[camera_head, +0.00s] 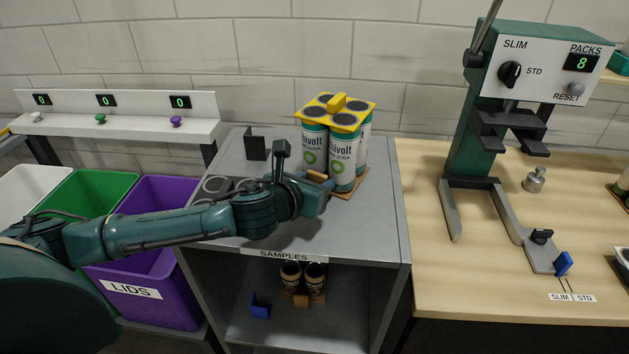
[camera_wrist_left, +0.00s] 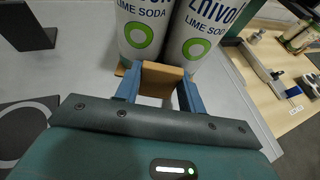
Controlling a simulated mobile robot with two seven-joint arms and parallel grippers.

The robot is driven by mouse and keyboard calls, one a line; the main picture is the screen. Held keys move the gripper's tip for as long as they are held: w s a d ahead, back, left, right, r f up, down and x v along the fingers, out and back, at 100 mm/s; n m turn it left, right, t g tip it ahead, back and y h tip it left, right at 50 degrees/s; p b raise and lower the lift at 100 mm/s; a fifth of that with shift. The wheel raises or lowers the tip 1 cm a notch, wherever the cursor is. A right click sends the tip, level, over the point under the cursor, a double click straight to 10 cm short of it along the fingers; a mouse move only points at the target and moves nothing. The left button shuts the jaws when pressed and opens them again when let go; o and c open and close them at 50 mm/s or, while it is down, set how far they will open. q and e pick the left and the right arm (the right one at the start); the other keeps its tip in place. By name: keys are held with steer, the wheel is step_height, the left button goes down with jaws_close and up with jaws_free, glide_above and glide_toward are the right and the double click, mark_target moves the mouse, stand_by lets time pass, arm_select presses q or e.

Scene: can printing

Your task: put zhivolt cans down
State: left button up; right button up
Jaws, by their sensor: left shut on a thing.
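The zhivolt cans (camera_head: 343,157) are several white and teal lime soda cans under a yellow carrier (camera_head: 337,108). They stand upright on a thin brown tray (camera_head: 357,184) on the grey stand's top. My left gripper (camera_head: 318,179) is at the front left of the pack, low down. In the left wrist view two can fronts (camera_wrist_left: 143,30) fill the top. The blue fingers of my left gripper (camera_wrist_left: 158,90) are shut on the tray's brown tab (camera_wrist_left: 160,78), just in front of the cans. I cannot tell whether the tray touches the stand. My right gripper is not in view.
The grey stand (camera_head: 350,234) has a black upright bracket (camera_head: 255,145) and ring-marked plate at left; brown cans (camera_head: 303,276) sit on its lower shelf. Right is a wooden table (camera_head: 440,290) with a press (camera_head: 475,150). Left are bins (camera_head: 150,262). The stand's front right is clear.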

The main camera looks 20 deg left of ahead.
arm_select(q)
steer(key=o, duration=1)
steer(key=shift+f, duration=0.1)
steer(key=shift+s+r, duration=0.2)
steer(key=b+v, duration=0.1)
steer(key=v, duration=0.9)
steer(key=shift+s, duration=0.15)
steer(key=shift+s+r, duration=0.3)
steer(key=shift+s, duration=0.3)
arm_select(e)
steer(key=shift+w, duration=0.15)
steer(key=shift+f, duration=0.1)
